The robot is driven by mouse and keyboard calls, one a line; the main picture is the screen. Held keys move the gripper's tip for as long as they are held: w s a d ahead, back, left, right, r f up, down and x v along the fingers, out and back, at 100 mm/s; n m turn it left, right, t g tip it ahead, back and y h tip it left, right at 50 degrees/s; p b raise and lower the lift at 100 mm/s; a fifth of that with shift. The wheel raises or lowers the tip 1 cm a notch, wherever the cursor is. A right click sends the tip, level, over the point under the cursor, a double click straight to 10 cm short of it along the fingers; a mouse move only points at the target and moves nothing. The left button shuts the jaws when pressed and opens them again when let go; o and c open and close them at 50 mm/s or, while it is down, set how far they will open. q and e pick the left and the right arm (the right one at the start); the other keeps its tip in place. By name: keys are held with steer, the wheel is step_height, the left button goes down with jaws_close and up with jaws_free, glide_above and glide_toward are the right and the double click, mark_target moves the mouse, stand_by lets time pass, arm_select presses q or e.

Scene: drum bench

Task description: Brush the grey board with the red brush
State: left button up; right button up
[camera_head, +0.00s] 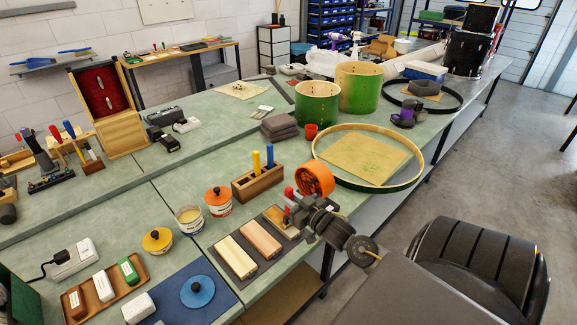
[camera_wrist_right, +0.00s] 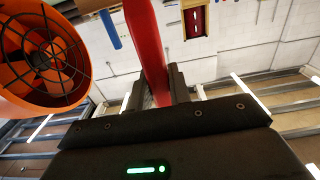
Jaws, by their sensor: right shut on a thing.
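The red brush (camera_head: 289,193) shows as a red handle at my right gripper (camera_head: 296,207), near the middle of the bench. In the right wrist view the red handle (camera_wrist_right: 148,45) stands between the two fingers (camera_wrist_right: 156,88), which are shut on it. Its bristles are hidden. A flat dark grey board (camera_head: 219,264) lies on the bench just left of and below the gripper, with a cream block (camera_head: 236,256) and a brown block (camera_head: 261,239) on it. I cannot tell whether the brush touches anything. My left gripper is not in view.
A wooden holder (camera_head: 247,188) with yellow and blue handles stands left of the gripper. An orange fan (camera_head: 314,179) stands close behind it and shows in the wrist view (camera_wrist_right: 45,60). An orange-lidded jar (camera_head: 218,202) is nearby. A large hoop (camera_head: 415,175) lies behind right.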

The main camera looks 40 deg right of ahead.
steer(key=shift+s+p, duration=0.8)
steer(key=shift+s, duration=0.65)
steer(key=shift+w, duration=0.15)
steer(key=shift+w, duration=2.95)
steer(key=shift+w, duration=1.6)
